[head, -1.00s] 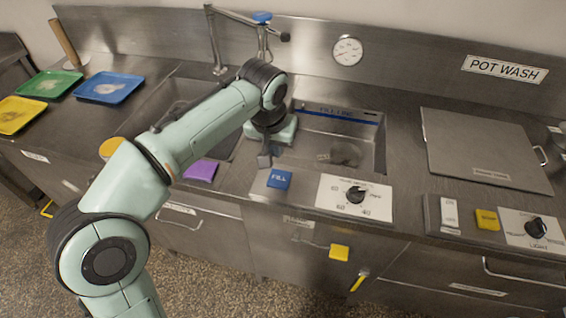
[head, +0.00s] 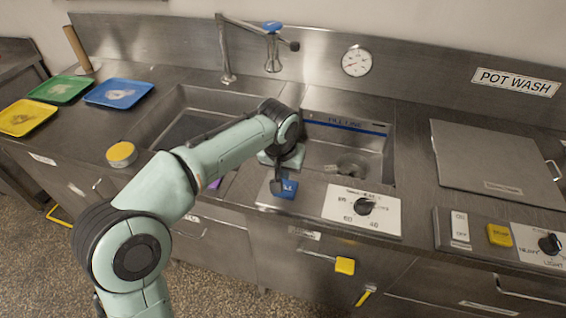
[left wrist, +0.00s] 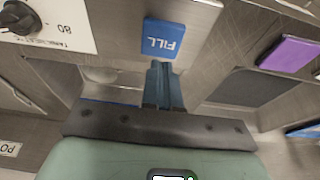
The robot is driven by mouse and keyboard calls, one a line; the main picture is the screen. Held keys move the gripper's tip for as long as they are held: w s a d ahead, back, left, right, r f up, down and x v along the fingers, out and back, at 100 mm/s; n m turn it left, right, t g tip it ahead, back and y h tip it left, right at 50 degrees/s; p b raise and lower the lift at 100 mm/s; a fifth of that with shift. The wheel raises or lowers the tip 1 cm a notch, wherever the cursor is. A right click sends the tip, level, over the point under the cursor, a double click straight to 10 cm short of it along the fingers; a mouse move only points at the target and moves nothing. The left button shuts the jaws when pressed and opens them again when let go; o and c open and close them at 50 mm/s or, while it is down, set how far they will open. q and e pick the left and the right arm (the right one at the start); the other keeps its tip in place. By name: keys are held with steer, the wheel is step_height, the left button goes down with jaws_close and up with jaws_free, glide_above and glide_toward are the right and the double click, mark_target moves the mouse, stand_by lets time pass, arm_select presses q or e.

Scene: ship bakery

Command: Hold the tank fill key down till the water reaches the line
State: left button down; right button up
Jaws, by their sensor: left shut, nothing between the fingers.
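The blue FILL key (head: 291,190) is on the steel counter front, left of a white dial plate; it also shows in the left wrist view (left wrist: 163,37). My left gripper (head: 277,188) is shut and empty, pointing down, its tips at the key's edge. In the left wrist view the closed fingers (left wrist: 161,70) overlap the key's near edge; I cannot tell whether they touch or press it. The tank (head: 385,158) is behind the key, with a blue fill-line stripe (head: 345,124) on its back wall. Its drain shows clearly; no water surface is discernible. My right gripper is out of view.
A black temperature knob (head: 364,206) is right of the key. Farther right are a yellow key (head: 499,235), another knob (head: 549,243) and a flat steel lid (head: 490,160). A faucet (head: 226,55) stands behind. Coloured trays (head: 118,92) lie at the left.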

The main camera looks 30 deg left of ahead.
mark_target(286, 188)
arm_select(q)
steer(key=shift+s+b+x, duration=0.15)
steer(key=shift+s+x, duration=0.1)
steer(key=shift+x, duration=1.05)
steer(key=shift+s+b+x, duration=0.15)
steer(key=shift+s+x, duration=0.1)
steer(key=shift+x, duration=1.05)
steer(key=shift+d+f, duration=0.15)
